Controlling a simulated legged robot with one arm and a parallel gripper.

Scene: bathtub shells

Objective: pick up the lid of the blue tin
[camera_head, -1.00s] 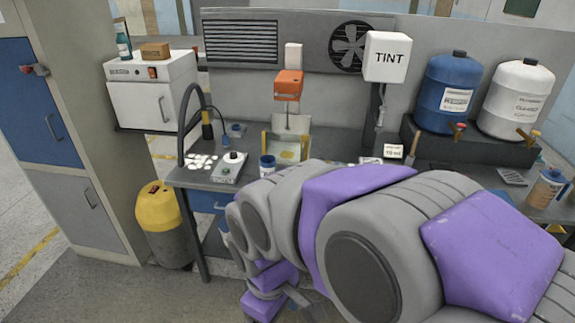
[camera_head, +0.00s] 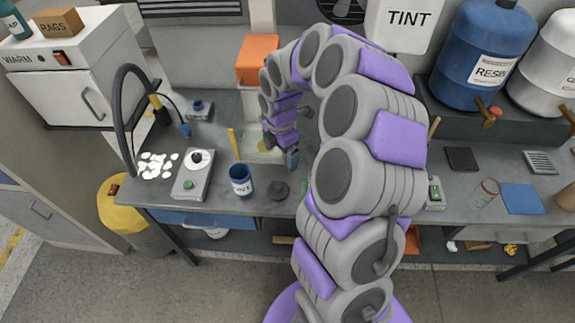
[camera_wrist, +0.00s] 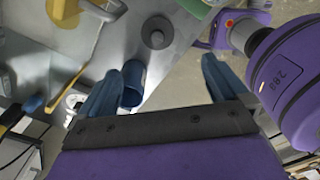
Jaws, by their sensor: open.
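The blue tin (camera_head: 241,182) with a white label stands near the front edge of the bench. It also shows in the wrist view (camera_wrist: 133,85), beside my left finger. A dark grey round lid (camera_head: 277,191) with a small knob lies flat on the bench just right of the tin. In the wrist view the lid (camera_wrist: 157,35) lies beyond my fingertips, toward the top. My gripper (camera_wrist: 160,85) is open and empty, its two blue fingers wide apart. In the head view my gripper (camera_head: 291,160) hangs above the bench, behind and slightly right of the lid.
A grey scale-like device (camera_head: 193,176) and white pieces (camera_head: 157,165) lie left of the tin. A yellow stick (camera_head: 233,144) rises behind it. An orange dispenser (camera_head: 258,58) stands behind my arm. My arm hides the bench's middle; a yellow-topped bin (camera_head: 122,205) stands left.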

